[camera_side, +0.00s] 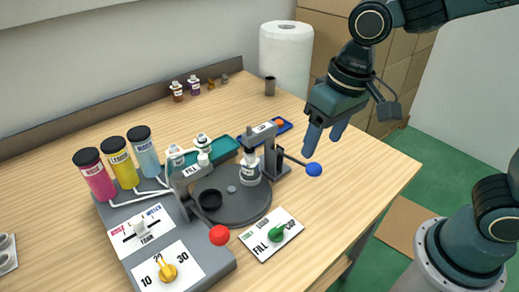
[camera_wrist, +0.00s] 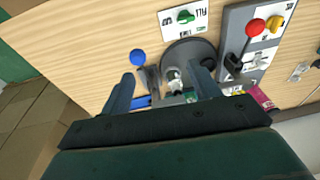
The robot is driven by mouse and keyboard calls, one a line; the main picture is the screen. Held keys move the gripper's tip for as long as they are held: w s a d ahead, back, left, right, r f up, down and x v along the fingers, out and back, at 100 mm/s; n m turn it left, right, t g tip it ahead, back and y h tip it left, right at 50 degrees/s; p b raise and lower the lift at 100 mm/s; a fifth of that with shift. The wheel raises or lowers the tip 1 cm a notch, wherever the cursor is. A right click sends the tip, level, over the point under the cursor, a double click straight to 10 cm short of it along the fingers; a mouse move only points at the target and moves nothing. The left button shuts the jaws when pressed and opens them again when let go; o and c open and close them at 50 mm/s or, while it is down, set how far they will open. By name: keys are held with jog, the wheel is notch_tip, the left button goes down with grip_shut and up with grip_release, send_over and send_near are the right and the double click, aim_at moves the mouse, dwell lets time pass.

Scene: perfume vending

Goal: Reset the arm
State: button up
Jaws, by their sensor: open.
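My gripper (camera_side: 324,131) hangs in the air over the right side of the table in the side view. Its two fingers (camera_wrist: 162,82) stand apart in the wrist view, with nothing between them. The dispensing machine has a grey round turntable (camera_side: 238,208) with a small bottle (camera_side: 250,169) standing under the capping head. A lever with a red ball (camera_side: 219,235) is at its front.
Pink, yellow and blue canisters (camera_side: 119,156) stand at the machine's left. A green knob (camera_side: 277,233) sits on a white panel, a yellow knob (camera_side: 167,271) on another. A paper roll (camera_side: 286,57), a dark cup (camera_side: 270,86) and small bottles stand at the back. The table's right end is clear.

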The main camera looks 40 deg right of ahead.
jog(key=s+d+r+t, duration=0.3)
jog(key=s+d+r, duration=0.1)
jog(key=s+d, duration=0.6)
jog(key=shift+s+d+r+t+h, duration=0.35)
jog(key=shift+s+d+t+h, duration=0.05)
jog(key=shift+d, duration=0.55)
